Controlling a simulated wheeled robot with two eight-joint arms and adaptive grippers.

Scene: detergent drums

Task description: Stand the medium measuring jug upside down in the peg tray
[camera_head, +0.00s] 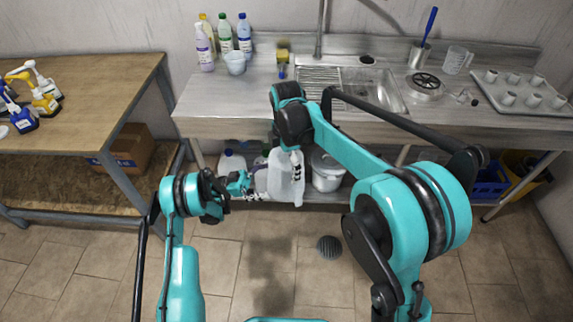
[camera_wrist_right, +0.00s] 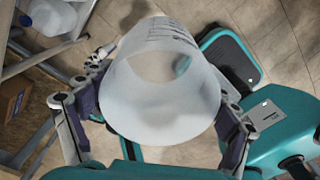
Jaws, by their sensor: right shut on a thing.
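A translucent white measuring jug (camera_head: 286,180) with dark print hangs in front of the counter, below my right gripper (camera_head: 288,150). In the right wrist view my right gripper (camera_wrist_right: 155,95) has its fingers on both sides of the jug (camera_wrist_right: 160,110) and is shut on it. I cannot tell for sure which end is the open one. My left gripper (camera_head: 245,187) is just left of the jug; its finger gap is too small to judge. The peg tray (camera_head: 484,93), with several pale pegs, lies on the counter at the far right.
Another clear jug (camera_head: 457,60) stands behind the tray's left edge, a smaller one (camera_head: 235,63) by the bottles at left. A sink (camera_head: 372,90), a round metal strainer (camera_head: 425,86) and a metal cup with a blue-handled brush (camera_head: 419,56) lie between. A white bucket (camera_head: 327,170) stands below.

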